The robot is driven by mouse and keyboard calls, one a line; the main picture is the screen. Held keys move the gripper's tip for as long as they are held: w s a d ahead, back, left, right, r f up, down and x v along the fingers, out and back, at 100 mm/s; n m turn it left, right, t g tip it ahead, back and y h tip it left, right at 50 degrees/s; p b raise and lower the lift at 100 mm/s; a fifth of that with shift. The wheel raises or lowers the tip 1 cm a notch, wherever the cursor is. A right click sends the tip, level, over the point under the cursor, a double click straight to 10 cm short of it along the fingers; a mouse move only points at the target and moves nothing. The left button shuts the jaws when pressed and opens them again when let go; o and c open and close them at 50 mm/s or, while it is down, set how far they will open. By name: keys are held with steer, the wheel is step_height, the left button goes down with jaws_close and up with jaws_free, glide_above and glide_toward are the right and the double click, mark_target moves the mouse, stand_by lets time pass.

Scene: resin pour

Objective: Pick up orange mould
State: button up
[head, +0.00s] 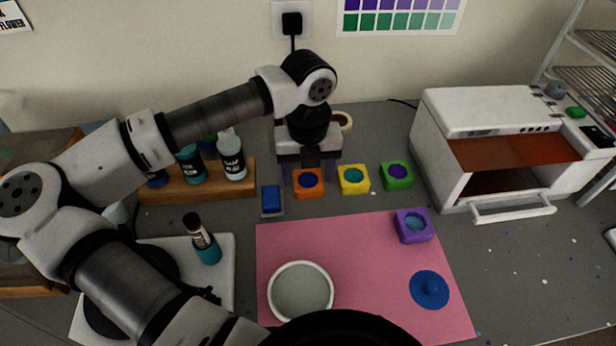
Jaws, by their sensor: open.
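The orange mould (308,194) is a small square block with a round cavity holding something dark blue. It sits on the grey worktop just behind the pink mat. My gripper (308,178) points down over it, with its jaws open. One finger shows at the mould's left side and the other at its right rear. I cannot tell whether the fingers touch the mould. The mould's back edge is partly hidden by the gripper.
A yellow mould (353,180) and a green mould (397,176) stand to the right. A blue block (271,200) is close on the left. A purple mould (414,226) and a white bowl (300,291) are on the pink mat (365,262). A white oven (480,125) stands open at right.

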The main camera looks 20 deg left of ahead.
steer(key=shift+f, duration=0.7)
steer(key=c, duration=0.7)
steer(key=shift+c, duration=0.2)
step_height(320, 180, up, 10)
steer(key=b, duration=0.2)
steer(key=o, duration=0.4)
steer(key=c, duration=0.4)
steer(key=shift+o, duration=0.2)
steer(key=shift+s, duration=0.1)
